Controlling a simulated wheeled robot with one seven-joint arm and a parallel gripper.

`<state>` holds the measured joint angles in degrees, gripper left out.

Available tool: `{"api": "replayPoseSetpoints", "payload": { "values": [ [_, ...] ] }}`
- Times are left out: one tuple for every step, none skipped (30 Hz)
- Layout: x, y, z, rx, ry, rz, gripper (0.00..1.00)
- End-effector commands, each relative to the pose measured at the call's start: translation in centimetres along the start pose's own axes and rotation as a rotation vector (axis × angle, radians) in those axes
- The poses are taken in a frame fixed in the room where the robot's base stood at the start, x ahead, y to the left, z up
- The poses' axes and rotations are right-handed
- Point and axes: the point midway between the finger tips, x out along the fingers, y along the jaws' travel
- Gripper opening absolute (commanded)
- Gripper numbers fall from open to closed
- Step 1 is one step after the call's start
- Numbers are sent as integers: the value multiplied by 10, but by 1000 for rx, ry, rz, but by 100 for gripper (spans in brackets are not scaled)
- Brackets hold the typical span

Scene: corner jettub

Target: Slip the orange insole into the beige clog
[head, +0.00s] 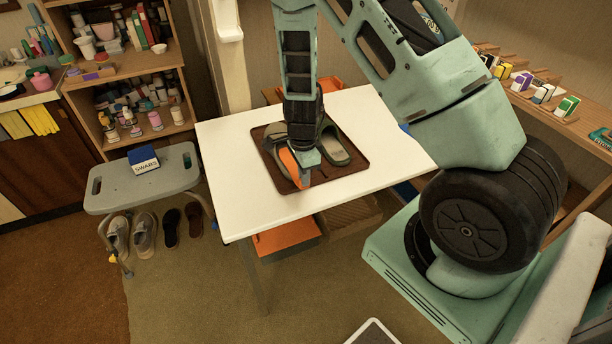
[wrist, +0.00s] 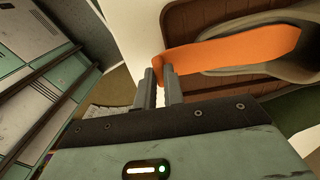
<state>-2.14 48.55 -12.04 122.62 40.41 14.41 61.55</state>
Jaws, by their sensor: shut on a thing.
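The orange insole (head: 290,164) is held at one end by my gripper (head: 304,172). In the wrist view the fingers (wrist: 163,86) are shut on the near end of the insole (wrist: 235,50), and its strip extends away to the right. The beige clog (head: 275,146) lies on a brown tray (head: 350,178), to the left of a green clog (head: 340,155). The insole lies across the opening of the beige clog (wrist: 288,70) in the wrist view. I cannot tell whether its far end is inside or above it. My gripper hides part of the clogs in the head view.
The tray lies on a white table (head: 235,165) with free room around it. A grey stool (head: 180,175) with a blue box (head: 143,161) stands to the left, shoes below it. Shelves (head: 125,85) stand behind at left; a wooden bench (head: 545,110) is at right.

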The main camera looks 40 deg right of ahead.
Motion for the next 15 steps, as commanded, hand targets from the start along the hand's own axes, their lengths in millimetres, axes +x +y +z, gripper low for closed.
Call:
{"api": "replayPoseSetpoints", "payload": {
  "values": [
    [-1, -3, 0, 0, 0, 0, 0],
    [-1, -4, 0, 0, 0, 1, 0],
    [-1, -7, 0, -1, 0, 1, 0],
    [-2, -9, 0, -1, 0, 0, 0],
    [-1, -10, 0, -1, 0, 0, 0],
    [-1, -12, 0, -1, 0, 0, 0],
    [-1, -14, 0, -1, 0, 0, 0],
    [-1, -16, 0, -2, 0, 0, 0],
    [-1, -18, 0, -2, 0, 0, 0],
    [-2, -20, 0, -2, 0, 0, 0],
    [-2, -22, 0, -2, 0, 1, 0],
    [-1, -24, 0, -2, 0, 0, 0],
    [-1, -26, 0, -2, 0, -1, 0],
    [0, -28, 0, -2, 0, -2, 0],
    [0, -30, 0, -1, 1, -2, 0]
  ]
}}
